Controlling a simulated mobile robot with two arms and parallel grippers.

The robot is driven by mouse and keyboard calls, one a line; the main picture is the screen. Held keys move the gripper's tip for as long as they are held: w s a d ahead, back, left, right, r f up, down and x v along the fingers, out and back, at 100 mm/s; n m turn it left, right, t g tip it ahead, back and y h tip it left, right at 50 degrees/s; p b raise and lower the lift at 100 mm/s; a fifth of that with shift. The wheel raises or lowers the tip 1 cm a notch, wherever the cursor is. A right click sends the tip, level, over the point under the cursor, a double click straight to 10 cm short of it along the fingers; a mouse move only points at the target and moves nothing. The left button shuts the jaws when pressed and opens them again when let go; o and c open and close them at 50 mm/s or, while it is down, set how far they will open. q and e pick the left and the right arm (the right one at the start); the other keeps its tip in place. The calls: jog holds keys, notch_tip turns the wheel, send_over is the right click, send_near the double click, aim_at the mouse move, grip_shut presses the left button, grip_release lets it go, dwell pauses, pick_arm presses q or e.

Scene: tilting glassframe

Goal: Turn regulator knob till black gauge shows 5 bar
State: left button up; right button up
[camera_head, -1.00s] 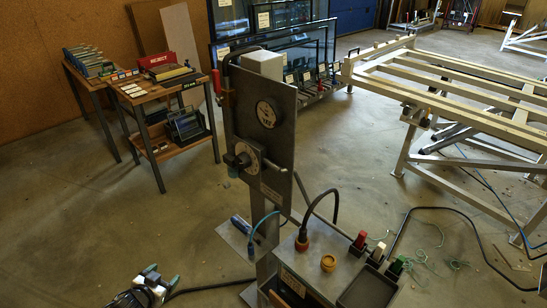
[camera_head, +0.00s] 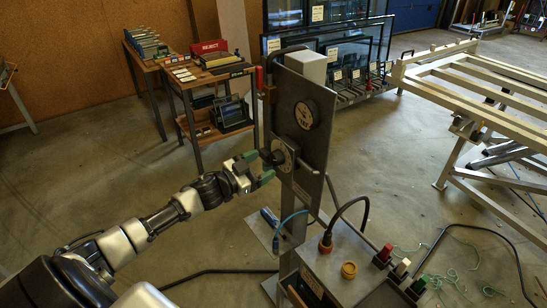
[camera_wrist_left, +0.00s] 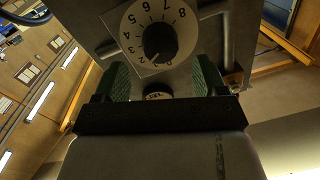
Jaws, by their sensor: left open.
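The black regulator knob (camera_head: 276,157) stands out from a pale dial plate (camera_head: 286,152) on an upright grey panel (camera_head: 318,145). In the left wrist view the knob (camera_wrist_left: 160,43) sits on its numbered dial (camera_wrist_left: 128,22), its white mark pointing down near the low numbers. The round black gauge (camera_head: 306,114) is above the dial; its reading is too small to tell. My left gripper (camera_head: 259,168) is open in front of the knob. Its green fingers (camera_wrist_left: 161,75) are apart on either side, with a gap to the knob showing. My right gripper is not in view.
A red-handled lever (camera_head: 260,80) stands at the panel's left edge. A grey bar (camera_head: 334,192) sticks out at right. A control box (camera_head: 335,270) with coloured plugs and a black cable is below. Workbenches (camera_head: 190,85) are behind left; a wooden-topped frame (camera_head: 480,85) is at right.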

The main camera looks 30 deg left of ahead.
aim_at(273, 159)
pick_arm(q)
jog(key=shift+p+x, duration=0.35)
jog(key=shift+x, duration=1.95)
jog(key=shift+c, duration=0.6)
jog(key=c, duration=0.8)
